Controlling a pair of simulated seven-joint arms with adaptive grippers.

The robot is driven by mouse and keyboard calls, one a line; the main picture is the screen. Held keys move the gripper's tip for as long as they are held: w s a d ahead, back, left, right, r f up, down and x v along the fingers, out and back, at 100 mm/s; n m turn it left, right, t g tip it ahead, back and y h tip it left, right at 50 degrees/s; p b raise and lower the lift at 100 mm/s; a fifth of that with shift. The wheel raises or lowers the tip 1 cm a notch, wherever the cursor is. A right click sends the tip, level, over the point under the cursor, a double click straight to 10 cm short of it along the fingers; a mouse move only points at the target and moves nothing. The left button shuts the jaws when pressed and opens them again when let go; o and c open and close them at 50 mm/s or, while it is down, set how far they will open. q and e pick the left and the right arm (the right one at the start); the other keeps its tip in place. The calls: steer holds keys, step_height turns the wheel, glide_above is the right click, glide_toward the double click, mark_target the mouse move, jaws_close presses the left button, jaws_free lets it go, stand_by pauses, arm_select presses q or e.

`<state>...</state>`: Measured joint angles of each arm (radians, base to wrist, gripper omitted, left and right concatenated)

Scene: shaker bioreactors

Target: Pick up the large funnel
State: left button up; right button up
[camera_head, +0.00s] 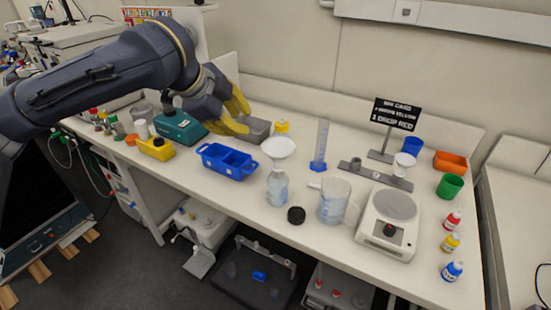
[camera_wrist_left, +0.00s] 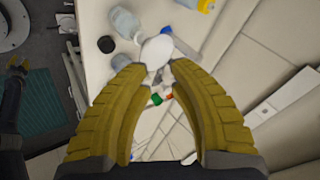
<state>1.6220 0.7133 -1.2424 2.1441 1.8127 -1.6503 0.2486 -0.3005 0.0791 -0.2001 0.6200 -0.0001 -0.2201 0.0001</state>
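The large funnel (camera_head: 279,148) is white and sits mouth-up on a clear bottle (camera_head: 277,187) near the middle of the bench. It also shows in the left wrist view (camera_wrist_left: 157,52) as a white oval just beyond my fingertips. My left gripper (camera_head: 243,113), with thick yellow fingers, is open and empty. It hangs above the back of the bench, left of the funnel and apart from it. In the left wrist view a small dark pronged shape at the left edge looks like my right gripper (camera_wrist_left: 18,64); it is too small to read.
A blue tray (camera_head: 228,161) stands left of the bottle. A black lid (camera_head: 296,215), a beaker (camera_head: 334,200) and a graduated cylinder (camera_head: 321,145) on a blue base stand close around it. A scale (camera_head: 389,223) and a sign (camera_head: 397,113) stand farther right.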

arm_select(q)
steer(key=s+d+m, duration=0.1)
steer(key=s+d, duration=0.1)
steer(key=s, duration=0.1)
glide_toward(277, 160)
steer(key=shift+g, duration=0.3)
steer(key=x, duration=0.6)
steer(key=w+x, duration=0.1)
steer(key=x, duration=0.2)
steer(key=shift+w+d, duration=0.15)
steer(key=shift+w, duration=0.05)
steer(key=shift+r, duration=0.1)
steer(key=shift+c, duration=0.2)
jaws_close()
